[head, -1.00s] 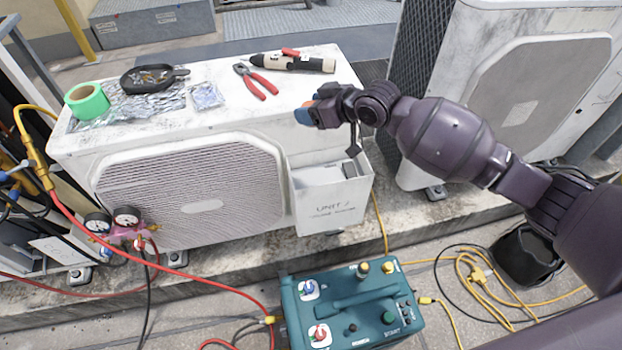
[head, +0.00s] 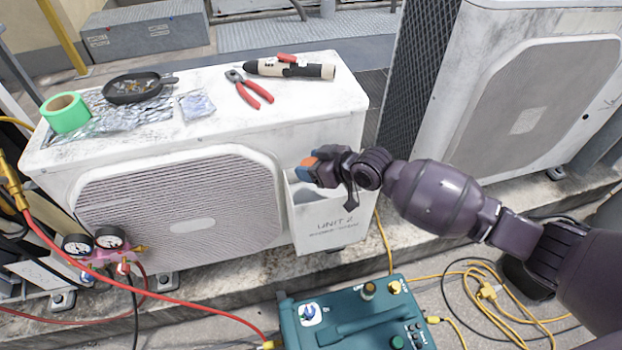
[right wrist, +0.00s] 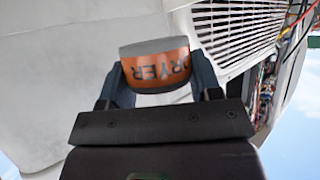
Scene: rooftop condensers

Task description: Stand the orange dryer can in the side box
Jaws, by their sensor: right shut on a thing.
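My right gripper (head: 322,170) is shut on the orange dryer can (head: 308,162), at the mouth of the side box. The fingers hide most of the can in the head view. In the right wrist view the can (right wrist: 157,70) sits between both fingers, orange with a grey end and the upside-down letters "DRYER". My left gripper is out of view.
The condenser (head: 230,112) carries green tape (head: 65,113), a black dish (head: 135,88), red pliers (head: 248,90) and a cream-and-black tool (head: 290,68). A teal machine (head: 350,322) stands below the box. Gauges (head: 95,242) with a red hose are at left. A second condenser (head: 530,100) stands right.

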